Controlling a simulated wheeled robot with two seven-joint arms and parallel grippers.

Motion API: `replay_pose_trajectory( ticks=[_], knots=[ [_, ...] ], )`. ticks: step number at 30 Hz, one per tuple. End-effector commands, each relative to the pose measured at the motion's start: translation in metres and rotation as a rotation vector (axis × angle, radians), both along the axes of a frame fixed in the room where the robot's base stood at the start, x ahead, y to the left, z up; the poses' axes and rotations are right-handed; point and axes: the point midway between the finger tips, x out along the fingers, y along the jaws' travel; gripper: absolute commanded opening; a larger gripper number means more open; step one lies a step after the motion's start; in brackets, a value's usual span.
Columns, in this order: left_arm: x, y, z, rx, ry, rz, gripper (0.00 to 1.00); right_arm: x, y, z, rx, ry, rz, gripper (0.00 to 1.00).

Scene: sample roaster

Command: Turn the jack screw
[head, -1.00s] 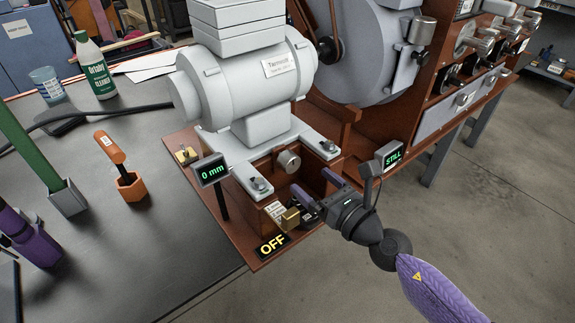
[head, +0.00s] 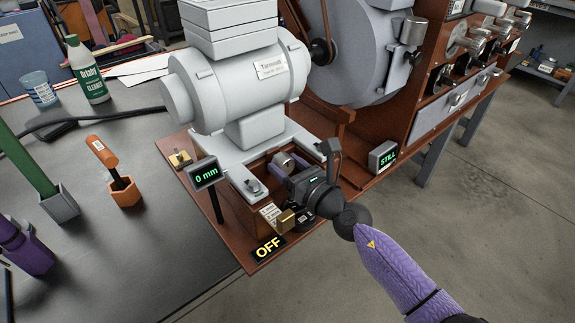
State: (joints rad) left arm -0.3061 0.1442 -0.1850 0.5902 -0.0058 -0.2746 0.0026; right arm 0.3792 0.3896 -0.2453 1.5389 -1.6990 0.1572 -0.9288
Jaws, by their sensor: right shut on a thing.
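The jack screw's silver round knob (head: 283,161) faces out of the brown base below the grey motor (head: 240,85). My right gripper (head: 287,164) is at the knob, with its purple fingers closed on it, one on each side. The fingers and gripper body partly hide the knob and the recess around it. A small display (head: 206,173) beside the base reads "0 mm".
Tool holders, including an orange one (head: 126,194), stand on the dark bench at left. Open floor lies at right.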

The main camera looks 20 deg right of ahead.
Motion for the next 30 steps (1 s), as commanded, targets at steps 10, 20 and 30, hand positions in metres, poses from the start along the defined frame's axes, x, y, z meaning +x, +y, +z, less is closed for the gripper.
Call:
replay_pose_trajectory(
  ticks=[10,20,30],
  knots=[
    [-0.007,0.0,0.002,0.0,0.011,0.0,0.0,0.0,0.0,0.0,0.022,0.008,0.0,0.02],
    [-0.006,0.0,0.008,0.001,0.008,0.0,0.0,0.0,-0.001,0.001,0.207,0.076,-0.001,0.02],
    [0.005,0.001,0.015,0.001,-0.014,0.0,0.0,0.0,-0.001,0.001,0.512,0.187,0.0,0.02]
  ],
)
